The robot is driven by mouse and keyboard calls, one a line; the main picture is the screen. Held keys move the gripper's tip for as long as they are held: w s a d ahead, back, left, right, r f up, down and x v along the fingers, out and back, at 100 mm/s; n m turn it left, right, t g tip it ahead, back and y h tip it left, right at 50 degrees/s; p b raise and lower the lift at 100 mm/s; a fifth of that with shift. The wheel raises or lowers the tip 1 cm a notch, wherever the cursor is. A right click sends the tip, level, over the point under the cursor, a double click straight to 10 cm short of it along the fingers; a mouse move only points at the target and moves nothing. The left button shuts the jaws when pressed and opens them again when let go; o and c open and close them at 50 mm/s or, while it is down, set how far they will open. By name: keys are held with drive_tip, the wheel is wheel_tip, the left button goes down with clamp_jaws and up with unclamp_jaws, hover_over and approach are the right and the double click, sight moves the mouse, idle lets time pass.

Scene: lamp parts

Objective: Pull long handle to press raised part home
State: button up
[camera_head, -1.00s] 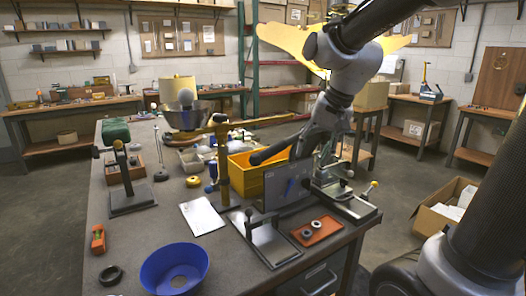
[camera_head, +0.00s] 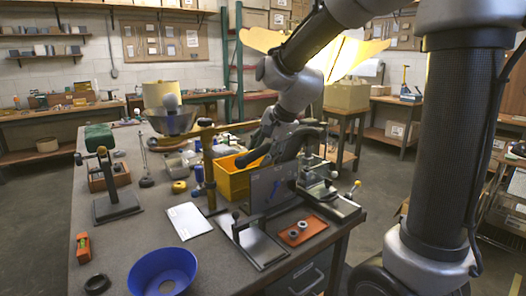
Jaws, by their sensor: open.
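I cannot make out a raised part. My gripper (camera_head: 268,150) is open and dark, low over the bench. It is to the right of the post, beside the yellow bin and behind an upright grey panel (camera_head: 268,186). Part of it is hidden, and I cannot tell whether it touches anything.
A blue bowl (camera_head: 163,270), a white sheet (camera_head: 188,221), an orange tray (camera_head: 301,231) with rings and a black plate stand (camera_head: 262,246) fill the front of the bench. A yellow bin (camera_head: 231,181) is near my gripper. A black post stand (camera_head: 116,206) is at left.

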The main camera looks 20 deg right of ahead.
drive_tip(key=shift+c, duration=0.5)
clamp_jaws()
drive_tip(key=shift+r, duration=0.1)
